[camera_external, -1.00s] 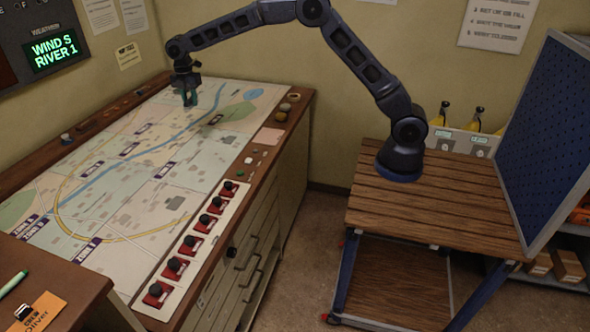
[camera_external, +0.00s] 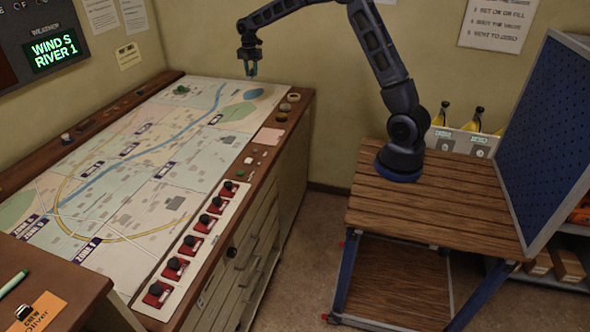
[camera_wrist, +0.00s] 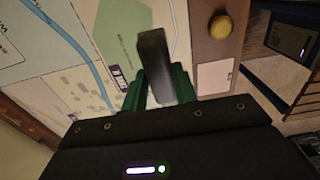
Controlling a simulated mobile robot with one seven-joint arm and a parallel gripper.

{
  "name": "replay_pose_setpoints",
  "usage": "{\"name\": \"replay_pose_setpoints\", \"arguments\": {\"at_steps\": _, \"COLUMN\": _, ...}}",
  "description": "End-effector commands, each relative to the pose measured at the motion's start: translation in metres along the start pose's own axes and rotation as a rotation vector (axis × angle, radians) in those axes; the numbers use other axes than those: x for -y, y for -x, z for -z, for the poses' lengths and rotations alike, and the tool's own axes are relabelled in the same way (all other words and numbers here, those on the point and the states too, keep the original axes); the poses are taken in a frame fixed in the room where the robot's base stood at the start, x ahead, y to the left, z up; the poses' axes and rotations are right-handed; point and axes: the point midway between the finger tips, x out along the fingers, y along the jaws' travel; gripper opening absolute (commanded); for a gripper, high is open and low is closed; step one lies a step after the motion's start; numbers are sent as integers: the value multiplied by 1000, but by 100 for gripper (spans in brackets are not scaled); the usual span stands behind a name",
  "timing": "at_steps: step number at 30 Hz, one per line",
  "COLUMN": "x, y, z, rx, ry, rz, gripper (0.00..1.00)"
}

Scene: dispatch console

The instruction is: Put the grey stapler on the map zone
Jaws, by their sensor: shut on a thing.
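My gripper (camera_external: 251,70) is raised above the far right part of the map. Its green fingers (camera_wrist: 157,90) are shut on a dark grey block-like thing, which I take for the grey stapler (camera_wrist: 153,60). The stapler points away from the palm in the wrist view; in the external view it is too small to make out. The map (camera_external: 130,155) covers the console top, with printed zone labels, a blue river and green and blue patches. In the wrist view the map (camera_wrist: 45,30) lies below the stapler, and they look apart.
Red switches (camera_external: 197,243) line the front right edge. Round items (camera_external: 293,97) and a pink card (camera_external: 269,137) sit on the wooden border. Most of the map is clear.

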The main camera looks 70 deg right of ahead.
Motion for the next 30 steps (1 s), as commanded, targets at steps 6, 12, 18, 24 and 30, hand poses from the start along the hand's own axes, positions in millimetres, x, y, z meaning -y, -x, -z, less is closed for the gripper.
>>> {"name": "replay_pose_setpoints", "arguments": {"at_steps": 6, "x": 9, "y": -11, "z": -13, "rx": -1, "ry": -4, "rz": 3, "gripper": 5}}
{"name": "replay_pose_setpoints", "arguments": {"at_steps": 12, "x": 9, "y": -51, "z": -13, "rx": -1, "ry": -3, "rz": 5, "gripper": 5}}
{"name": "replay_pose_setpoints", "arguments": {"at_steps": 18, "x": 10, "y": -94, "z": -13, "rx": -1, "ry": -3, "rz": 4, "gripper": 5}}
{"name": "replay_pose_setpoints", "arguments": {"at_steps": 24, "x": 9, "y": -135, "z": -13, "rx": -1, "ry": -3, "rz": 3, "gripper": 5}}
{"name": "replay_pose_setpoints", "arguments": {"at_steps": 30, "x": 9, "y": -156, "z": -13, "rx": 0, "ry": -3, "rz": 1, "gripper": 5}}
